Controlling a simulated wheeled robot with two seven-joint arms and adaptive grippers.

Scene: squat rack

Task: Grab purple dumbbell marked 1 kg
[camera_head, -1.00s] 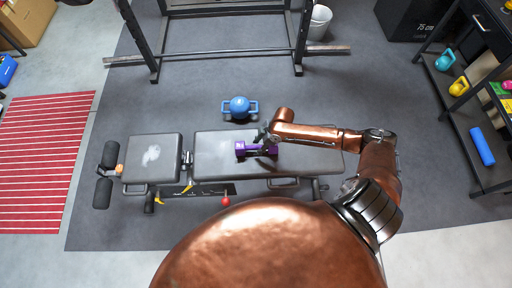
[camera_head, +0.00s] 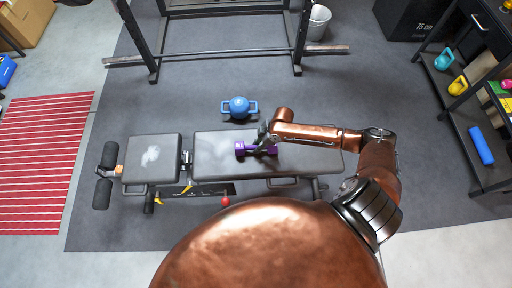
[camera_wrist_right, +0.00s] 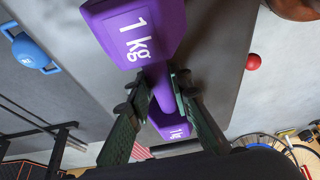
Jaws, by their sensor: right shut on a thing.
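The purple dumbbell (camera_head: 242,150) marked 1 kg lies on the grey padded bench (camera_head: 215,170) in the head view. In the right wrist view the dumbbell (camera_wrist_right: 135,28) is large, with the white "1 kg" on its near head and its other head beyond the fingers. My right gripper (camera_head: 266,140) reaches over the bench from the right and is shut on the dumbbell's handle. In the wrist view, the right gripper's fingers (camera_wrist_right: 160,92) stand on both sides of the handle, between the two heads. My left gripper is not in view.
A blue kettlebell-like weight (camera_head: 239,107) stands on the floor behind the bench. A squat rack (camera_head: 228,54) stands further back. A shelf with coloured weights (camera_head: 459,86) is at the right. A red ball (camera_head: 225,201) is at the bench's near side.

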